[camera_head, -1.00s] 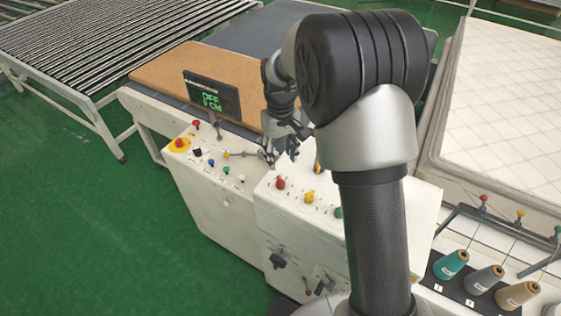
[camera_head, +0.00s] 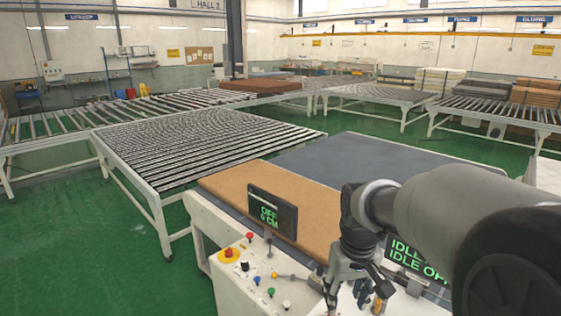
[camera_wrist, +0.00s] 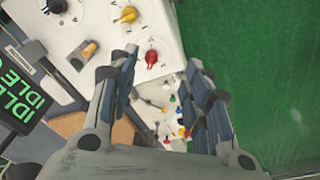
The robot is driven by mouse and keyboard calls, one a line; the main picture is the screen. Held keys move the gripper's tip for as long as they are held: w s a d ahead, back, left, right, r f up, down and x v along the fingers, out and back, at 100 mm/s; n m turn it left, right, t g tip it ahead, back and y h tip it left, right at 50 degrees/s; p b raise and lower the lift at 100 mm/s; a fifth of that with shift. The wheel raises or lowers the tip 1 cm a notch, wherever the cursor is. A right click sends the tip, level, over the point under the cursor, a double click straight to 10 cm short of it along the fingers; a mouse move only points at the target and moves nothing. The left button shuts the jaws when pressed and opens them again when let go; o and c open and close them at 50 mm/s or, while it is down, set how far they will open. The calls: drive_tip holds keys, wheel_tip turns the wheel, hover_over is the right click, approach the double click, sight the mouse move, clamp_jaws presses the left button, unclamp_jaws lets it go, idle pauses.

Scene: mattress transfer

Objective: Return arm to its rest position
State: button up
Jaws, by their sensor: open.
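My gripper (camera_head: 352,290) is open and empty above the white control panel at the bottom of the head view. In the wrist view my gripper (camera_wrist: 165,85) has its two fingers spread, with nothing between them but the panel beyond. The panel (camera_head: 222,275) carries a red button on a yellow base (camera_head: 229,255) and several small coloured knobs. A red knob (camera_wrist: 151,58) and a yellow knob (camera_wrist: 129,14) show near my fingers in the wrist view. My arm fills the lower right of the head view and hides part of the panel.
A small display reading OFF 0 CM (camera_head: 272,212) stands on the panel. A second display reading IDLE (camera_head: 416,258) is partly behind my arm. A roller table (camera_head: 200,145) stands behind left. Green floor (camera_head: 80,260) is clear at left.

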drive_tip(key=s+f+m+t+b, duration=0.1)
drive_tip(key=s+f+b, duration=0.3)
drive_tip(key=s, duration=0.7)
drive_tip(key=s+f+t+b, duration=0.2)
drive_tip(key=s+f+b, duration=0.2)
drive_tip(key=s+b, duration=0.4)
drive_tip(key=s, duration=0.3)
drive_tip(key=shift+m, duration=0.4)
drive_tip(key=shift+s, duration=0.1)
